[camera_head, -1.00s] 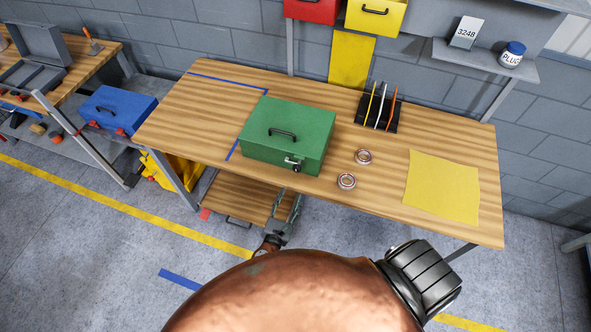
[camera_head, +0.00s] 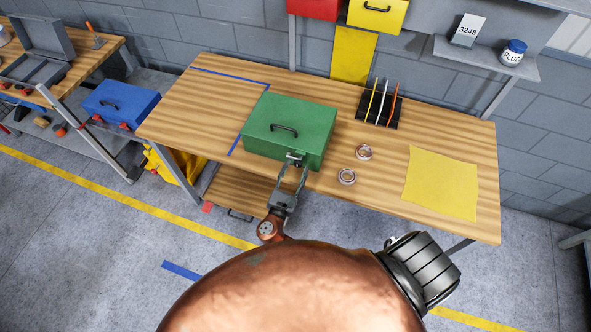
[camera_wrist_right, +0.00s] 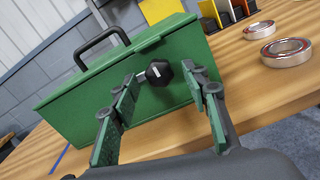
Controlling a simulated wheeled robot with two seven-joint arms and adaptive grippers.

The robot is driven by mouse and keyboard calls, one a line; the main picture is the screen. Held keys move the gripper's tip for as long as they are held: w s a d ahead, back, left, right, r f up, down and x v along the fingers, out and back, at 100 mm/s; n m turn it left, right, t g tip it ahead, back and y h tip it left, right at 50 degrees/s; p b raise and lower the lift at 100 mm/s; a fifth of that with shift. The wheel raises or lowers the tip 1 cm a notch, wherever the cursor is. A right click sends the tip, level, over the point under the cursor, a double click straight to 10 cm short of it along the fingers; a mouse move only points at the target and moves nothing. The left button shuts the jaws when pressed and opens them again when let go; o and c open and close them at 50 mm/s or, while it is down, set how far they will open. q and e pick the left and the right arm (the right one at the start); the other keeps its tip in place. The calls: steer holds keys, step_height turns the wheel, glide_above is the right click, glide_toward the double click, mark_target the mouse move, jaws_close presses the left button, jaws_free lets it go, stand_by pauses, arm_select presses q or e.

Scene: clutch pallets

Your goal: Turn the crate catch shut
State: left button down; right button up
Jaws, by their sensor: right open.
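The green crate (camera_head: 288,128) stands closed on the wooden table, its black handle on the lid. Its catch (camera_head: 296,160) is a dark knob on the front face. In the right wrist view the catch (camera_wrist_right: 158,73) is a black faceted knob with a light bar beside it. My right gripper (camera_head: 294,172) is in front of the crate at the catch. In the wrist view the right gripper (camera_wrist_right: 165,85) is open, its fingers on either side of the knob and apart from it. My left gripper is not in view.
Two metal rings (camera_head: 347,176) lie right of the crate, and a yellow sheet (camera_head: 441,184) lies farther right. A black rack (camera_head: 378,108) with thin coloured dividers stands behind. The table (camera_head: 390,205) is bare between the rings and the sheet.

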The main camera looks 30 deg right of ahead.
steer(key=shift+c, duration=0.6)
jaws_close()
steer(key=m+b, duration=0.3)
steer(key=shift+a+f+m, duration=0.1)
steer(key=shift+f+m, duration=0.05)
steer(key=shift+m, duration=0.25)
steer(key=m+b, duration=0.3)
steer(key=m, duration=0.1)
steer(key=shift+b, duration=0.4)
steer(key=m+b, duration=0.6)
steer(key=m, duration=0.1)
steer(key=shift+w+m+b, duration=0.1)
steer(key=shift+m+b, duration=0.2)
steer(key=shift+b, duration=0.1)
steer(key=shift+r+m+b, duration=0.3)
steer(key=shift+m+b, duration=0.95)
steer(key=shift+m, duration=0.15)
